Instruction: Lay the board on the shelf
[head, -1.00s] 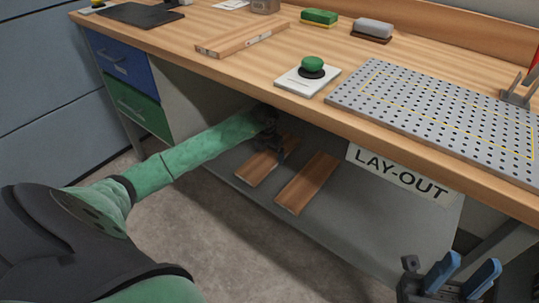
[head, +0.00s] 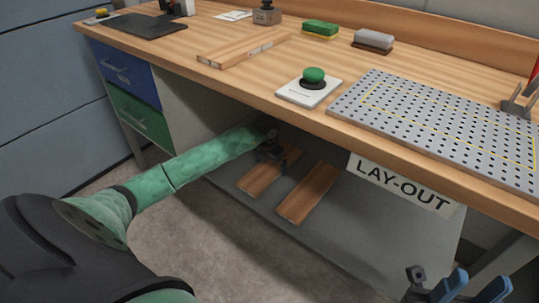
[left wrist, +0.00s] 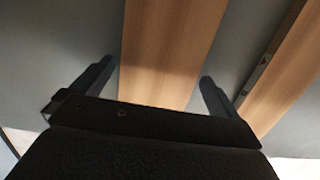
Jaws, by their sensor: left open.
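Two brown wooden boards lie on the grey lower shelf (head: 330,235) under the bench. The left board (head: 255,181) is partly hidden by my left gripper (head: 276,157), which reaches in under the bench top. The right board (head: 308,192) lies beside it, a gap apart. In the left wrist view, my left gripper (left wrist: 155,85) is open, with a finger on each side of one board (left wrist: 172,45). Neither finger clearly touches it. The other board (left wrist: 287,75) is to the right. My right gripper (head: 460,287) is at the bottom right, with blue fingers apart and nothing seen between them.
The bench top above carries a perforated grey plate (head: 440,122), a green button on a white base (head: 312,82), a wooden level-like bar (head: 240,50) and green and grey blocks. A LAY-OUT sign (head: 403,184) hangs at the front edge. Drawers (head: 140,115) stand left.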

